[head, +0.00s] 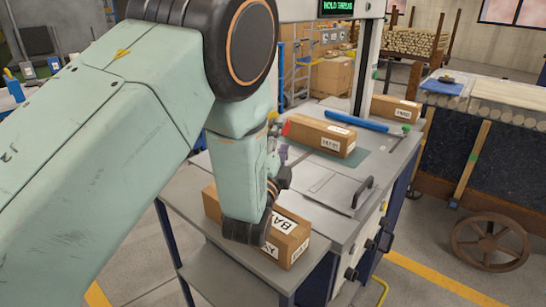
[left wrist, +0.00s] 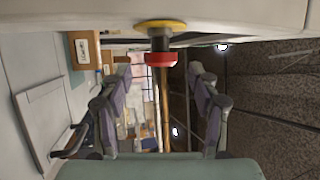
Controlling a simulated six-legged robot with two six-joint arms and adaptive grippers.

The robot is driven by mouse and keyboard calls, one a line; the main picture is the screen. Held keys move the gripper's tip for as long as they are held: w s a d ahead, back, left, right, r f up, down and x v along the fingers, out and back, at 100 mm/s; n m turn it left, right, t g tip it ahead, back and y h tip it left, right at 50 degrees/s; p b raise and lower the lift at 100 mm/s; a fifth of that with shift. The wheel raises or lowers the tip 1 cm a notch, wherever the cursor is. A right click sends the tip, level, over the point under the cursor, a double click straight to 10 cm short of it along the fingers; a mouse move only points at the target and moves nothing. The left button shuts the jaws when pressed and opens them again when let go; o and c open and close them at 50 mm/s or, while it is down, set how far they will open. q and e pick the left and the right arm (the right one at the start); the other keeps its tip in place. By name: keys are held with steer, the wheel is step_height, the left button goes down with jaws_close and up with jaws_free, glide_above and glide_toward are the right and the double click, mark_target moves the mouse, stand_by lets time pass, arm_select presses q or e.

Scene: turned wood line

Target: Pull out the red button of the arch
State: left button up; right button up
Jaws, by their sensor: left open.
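The red button (left wrist: 160,59) shows in the left wrist view as a round red cap on a dark stem with a yellow base plate (left wrist: 160,25), fixed to a pale surface. In the head view a small part of the red button (head: 285,128) shows beside my left arm. My left gripper (left wrist: 160,78) is open, with its purple-padded fingers to either side of the button's line and the cap just beyond the tips. I see no contact. In the head view the left gripper (head: 279,148) is partly hidden by my own arm. The arch (head: 366,60) is also partly covered. My right gripper is not in view.
A labelled carton (head: 285,240) stands on the near table below my left wrist. A blue bar (head: 357,121) and a black handle (head: 362,190) are close by.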

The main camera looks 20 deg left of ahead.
arm_select(q)
steer(key=v, duration=0.7)
steer(key=shift+s, duration=0.2)
steer(key=shift+f, duration=0.1)
